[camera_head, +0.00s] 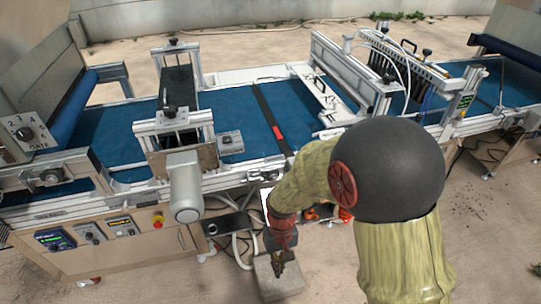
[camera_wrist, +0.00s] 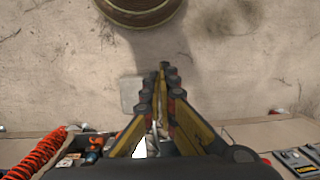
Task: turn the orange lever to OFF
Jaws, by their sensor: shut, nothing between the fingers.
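My gripper (camera_head: 277,268) hangs low in front of the machine, over a grey block, with its fingers pointing down. In the wrist view my gripper (camera_wrist: 163,72) has its fingertips together with nothing between them. I cannot pick out the orange lever for certain. Small orange parts (camera_head: 311,213) show beside my arm under the machine's front edge, partly hidden by the arm. In the wrist view an orange part (camera_wrist: 95,146) sits at the lower left, close to the machine, too small to tell its shape or position.
The tray seeder's blue belt (camera_head: 225,112) runs behind my arm. A control panel with a red button (camera_head: 158,220) is at the front left. An orange coiled hose (camera_wrist: 38,154) is at lower left in the wrist view. The grey block (camera_head: 278,284) stands on bare ground.

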